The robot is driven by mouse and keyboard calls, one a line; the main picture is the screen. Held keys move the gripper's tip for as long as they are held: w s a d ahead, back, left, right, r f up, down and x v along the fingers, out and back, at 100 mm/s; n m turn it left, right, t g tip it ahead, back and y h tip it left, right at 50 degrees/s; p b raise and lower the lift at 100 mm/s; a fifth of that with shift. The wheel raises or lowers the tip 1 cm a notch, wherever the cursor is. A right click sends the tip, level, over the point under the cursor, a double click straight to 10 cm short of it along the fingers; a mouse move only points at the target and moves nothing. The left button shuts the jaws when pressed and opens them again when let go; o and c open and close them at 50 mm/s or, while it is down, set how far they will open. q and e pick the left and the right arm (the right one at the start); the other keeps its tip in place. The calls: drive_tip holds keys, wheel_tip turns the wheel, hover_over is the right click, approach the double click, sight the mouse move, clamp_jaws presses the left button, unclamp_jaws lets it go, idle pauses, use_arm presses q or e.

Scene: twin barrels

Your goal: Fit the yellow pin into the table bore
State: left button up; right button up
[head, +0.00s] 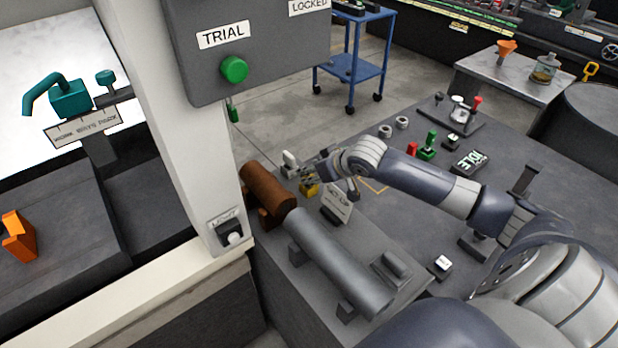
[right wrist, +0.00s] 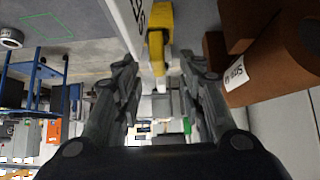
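The yellow pin (head: 310,188) stands between the brown barrel and a white sign plate, just under my right gripper (head: 316,172). In the right wrist view the yellow pin (right wrist: 158,32) lies ahead, between the lines of the two fingers. My right gripper (right wrist: 160,68) is open there, with a visible gap on each side of the pin. I cannot tell how deep the pin sits between the fingertips. I cannot make out the table bore in either view. My left gripper is not in view.
The brown barrel (head: 268,187) and the grey barrel (head: 340,262) lie at the table's left edge. The white sign plate (head: 338,204) stands close to the pin. A white post (head: 172,110) and hanging grey box (head: 245,45) are left. Small coloured parts stand farther back.

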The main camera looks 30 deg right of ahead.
drive_tip(key=shift+x, duration=1.8)
drive_tip(key=shift+d, duration=0.1)
drive_tip(key=shift+s, duration=0.1)
clamp_jaws()
